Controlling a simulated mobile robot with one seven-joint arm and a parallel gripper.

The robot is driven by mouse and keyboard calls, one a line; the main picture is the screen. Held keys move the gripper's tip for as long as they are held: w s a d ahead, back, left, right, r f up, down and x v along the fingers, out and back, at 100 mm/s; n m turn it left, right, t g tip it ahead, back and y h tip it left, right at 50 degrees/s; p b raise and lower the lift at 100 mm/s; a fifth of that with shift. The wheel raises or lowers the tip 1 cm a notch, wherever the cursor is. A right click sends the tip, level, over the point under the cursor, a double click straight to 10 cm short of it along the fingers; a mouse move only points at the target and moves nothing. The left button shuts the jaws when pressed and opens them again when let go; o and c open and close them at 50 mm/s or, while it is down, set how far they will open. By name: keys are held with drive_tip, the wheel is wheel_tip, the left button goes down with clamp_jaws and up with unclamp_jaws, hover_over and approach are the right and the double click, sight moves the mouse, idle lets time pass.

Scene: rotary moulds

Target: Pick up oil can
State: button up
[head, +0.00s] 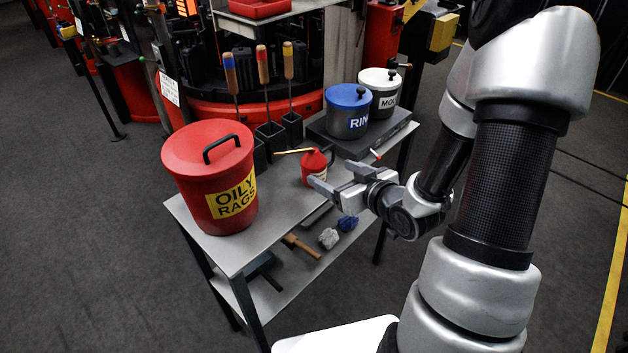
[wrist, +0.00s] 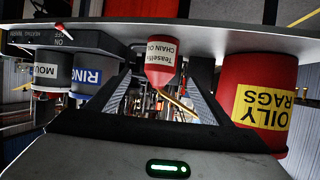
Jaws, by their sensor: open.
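The oil can (head: 313,168) is small and red, with a yellow spout pointing left in the head view, and stands upright on the grey table top. The wrist view is upside down and shows the can (wrist: 161,62) with its white chain oil label facing me, between the lines of the two fingers. My gripper (head: 335,175) is open and empty, on the near right side of the can. Its fingers point toward the can. The fingertips partly cover the can's lower edge in the head view, so I cannot tell the exact gap.
The red oily rags bin (head: 212,185) stands left of the can. Long-handled tools in dark holders (head: 270,140) stand behind it. A dark hot plate (head: 355,146) carries the blue-lidded pot (head: 348,115) and the white-lidded pot (head: 381,95). A lower shelf (head: 290,284) holds a brush and rags.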

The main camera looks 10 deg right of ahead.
sight(307, 159)
drive_tip(key=shift+w+a+f+b, duration=0.15)
drive_tip(key=shift+w+f+b, duration=0.3)
drive_tip(key=shift+b, duration=0.15)
drive_tip(key=x, duration=0.8)
drive_tip(key=r+x, duration=0.1)
drive_tip(key=x, duration=0.3)
drive_tip(key=shift+w+a, duration=0.25)
drive_tip(key=shift+w, duration=0.15)
drive_tip(key=shift+c, duration=0.2)
